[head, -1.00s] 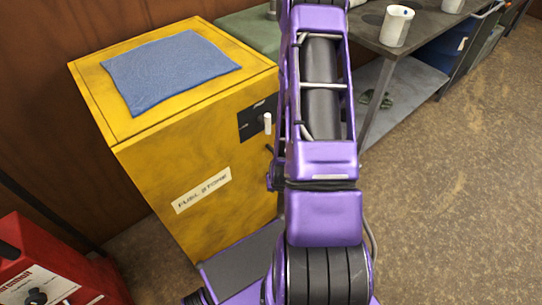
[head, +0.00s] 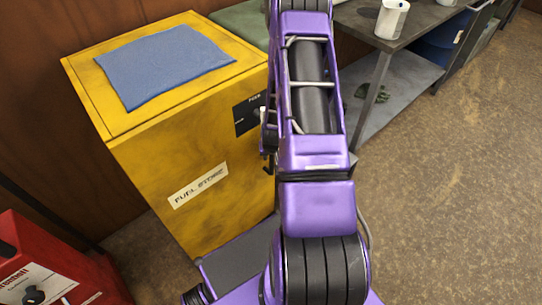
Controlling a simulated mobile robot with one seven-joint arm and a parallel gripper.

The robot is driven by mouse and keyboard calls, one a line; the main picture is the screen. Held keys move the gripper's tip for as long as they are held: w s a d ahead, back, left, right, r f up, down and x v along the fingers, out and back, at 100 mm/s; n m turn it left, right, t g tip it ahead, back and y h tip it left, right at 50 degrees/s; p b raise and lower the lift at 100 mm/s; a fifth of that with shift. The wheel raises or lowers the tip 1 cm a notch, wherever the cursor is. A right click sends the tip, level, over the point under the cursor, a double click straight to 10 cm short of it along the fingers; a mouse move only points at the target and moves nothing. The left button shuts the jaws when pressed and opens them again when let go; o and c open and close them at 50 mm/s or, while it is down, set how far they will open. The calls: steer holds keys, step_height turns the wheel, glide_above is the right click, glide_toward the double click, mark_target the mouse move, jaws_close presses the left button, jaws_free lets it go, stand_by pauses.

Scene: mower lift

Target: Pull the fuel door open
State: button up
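The yellow fuel store cabinet (head: 150,165) stands against the wall at left. Its front carries a white "FUEL STORE" label (head: 198,186). My arm rises in front of the cabinet's right side. My gripper is not in view, so I cannot see whether it touches the handle.
A blue cloth (head: 165,65) lies on the cabinet top. A red machine (head: 45,265) stands at the lower left. A grey workbench (head: 350,22) with a white mug (head: 391,19) is at the back right. The brown floor (head: 455,190) at right is clear.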

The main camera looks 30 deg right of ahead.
jaws_close()
stand_by(1.4)
